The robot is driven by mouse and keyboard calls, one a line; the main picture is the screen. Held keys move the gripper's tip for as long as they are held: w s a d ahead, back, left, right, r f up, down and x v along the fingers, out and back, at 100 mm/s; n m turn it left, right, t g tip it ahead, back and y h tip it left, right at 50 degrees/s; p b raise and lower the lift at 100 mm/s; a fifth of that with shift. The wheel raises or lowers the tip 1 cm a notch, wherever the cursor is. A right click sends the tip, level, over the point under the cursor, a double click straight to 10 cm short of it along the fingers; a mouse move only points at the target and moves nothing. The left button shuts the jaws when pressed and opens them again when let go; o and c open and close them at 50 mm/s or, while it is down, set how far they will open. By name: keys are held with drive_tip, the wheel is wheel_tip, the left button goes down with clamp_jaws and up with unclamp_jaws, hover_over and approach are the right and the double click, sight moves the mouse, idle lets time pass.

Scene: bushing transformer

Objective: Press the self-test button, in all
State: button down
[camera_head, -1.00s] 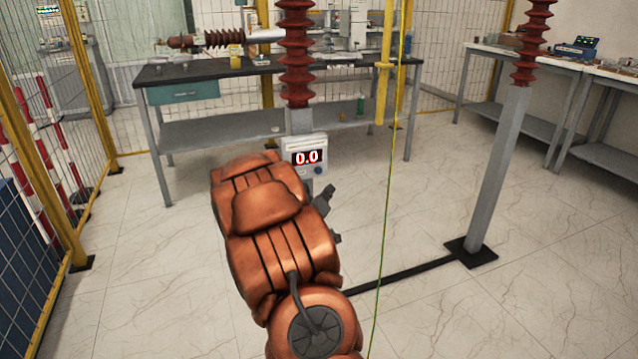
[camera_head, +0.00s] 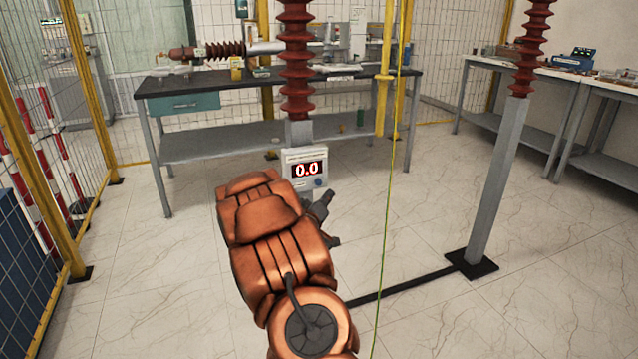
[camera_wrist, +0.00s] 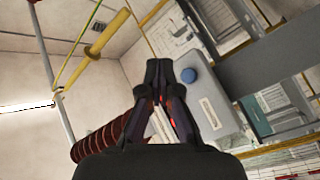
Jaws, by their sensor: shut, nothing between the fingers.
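A light grey box with a red "0.0" display (camera_head: 306,169) is mounted on a post below a red-brown insulator. Its round blue button (camera_head: 318,182) is at the lower right of the face. In the wrist view the box (camera_wrist: 212,108) is behind the fingers, and the blue button (camera_wrist: 188,75) shows just right of the fingertips. My gripper (camera_wrist: 159,62) is shut and empty, with its tips beside the button in the picture; I see no contact. In the head view my gripper (camera_head: 323,203) is partly hidden by my orange arm, just below the box.
A dark-topped workbench (camera_head: 240,82) stands behind the post. A second insulator post (camera_head: 490,190) stands at the right, with a black bar along the floor. A thin yellow-green cable (camera_head: 386,220) hangs right of my arm. Yellow-framed mesh fencing (camera_head: 85,90) is at the left.

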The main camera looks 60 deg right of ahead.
sight(318, 182)
drive_tip(key=shift+w+d+p, duration=0.6)
drive_tip(key=shift+w+d, duration=0.05)
drive_tip(key=shift+w, duration=0.3)
drive_tip(key=shift+w+d+p, duration=0.6)
drive_tip(key=shift+w, duration=0.35)
drive_tip(key=shift+w, duration=0.1)
drive_tip(key=shift+w+d+p, duration=0.2)
drive_tip(key=shift+w+p, duration=0.05)
drive_tip(key=shift+p, duration=0.4)
drive_tip(key=shift+w+d+p, duration=0.25)
drive_tip(key=shift+w+p, duration=0.15)
idle(1.0)
drive_tip(key=shift+s+a, duration=0.1)
drive_tip(key=shift+s, duration=0.05)
drive_tip(key=shift+s+a, duration=0.4)
drive_tip(key=shift+s, duration=0.2)
